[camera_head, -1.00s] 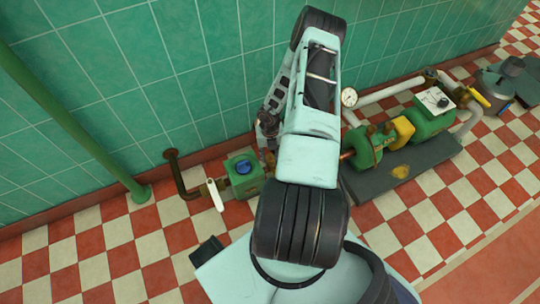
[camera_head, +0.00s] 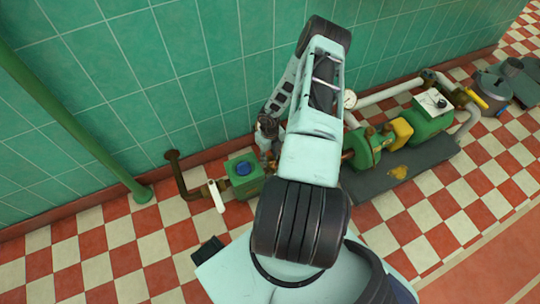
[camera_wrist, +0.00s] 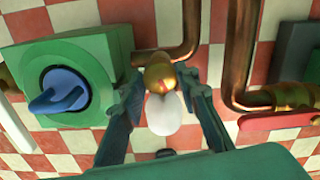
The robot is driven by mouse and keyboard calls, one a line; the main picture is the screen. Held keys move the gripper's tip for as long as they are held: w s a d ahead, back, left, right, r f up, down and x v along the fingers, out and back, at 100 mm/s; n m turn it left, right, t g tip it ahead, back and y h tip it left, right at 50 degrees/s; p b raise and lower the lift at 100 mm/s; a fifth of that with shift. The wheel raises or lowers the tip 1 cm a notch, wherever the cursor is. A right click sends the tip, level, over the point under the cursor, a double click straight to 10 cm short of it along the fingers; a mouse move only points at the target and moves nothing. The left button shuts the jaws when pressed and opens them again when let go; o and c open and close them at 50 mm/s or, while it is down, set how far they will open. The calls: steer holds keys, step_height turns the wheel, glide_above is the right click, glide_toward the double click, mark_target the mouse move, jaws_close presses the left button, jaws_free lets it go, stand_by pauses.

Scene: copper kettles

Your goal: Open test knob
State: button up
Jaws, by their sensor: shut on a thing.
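In the wrist view my gripper (camera_wrist: 162,88) has a finger on each side of a brass fitting (camera_wrist: 160,76) with a rounded white knob (camera_wrist: 164,114). It is shut on this knob, though narrow gaps seem to show beside it. Whether this is the test knob I cannot tell from any label. Left of the fingers is a green box (camera_wrist: 107,50) with a blue knob (camera_wrist: 62,92). In the head view the box (camera_head: 238,190) and its blue knob (camera_head: 243,168) stand by the wall, and my arm hides the gripped fitting.
A copper pipe (camera_wrist: 238,50) and a red lever (camera_wrist: 280,119) lie right of my gripper. In the head view a white lever (camera_head: 216,196) is left of the box. A green pump (camera_head: 430,118) stands right of my arm. Checkered floor in front is clear.

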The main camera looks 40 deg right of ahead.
mark_target(270, 158)
steer(key=n, duration=0.6)
steer(key=shift+p, duration=0.3)
steer(key=n, duration=0.6)
steer(key=shift+n, duration=0.4)
steer(key=o, duration=1.2)
steer(key=shift+c, duration=0.2)
step_height(270, 158, up, 12)
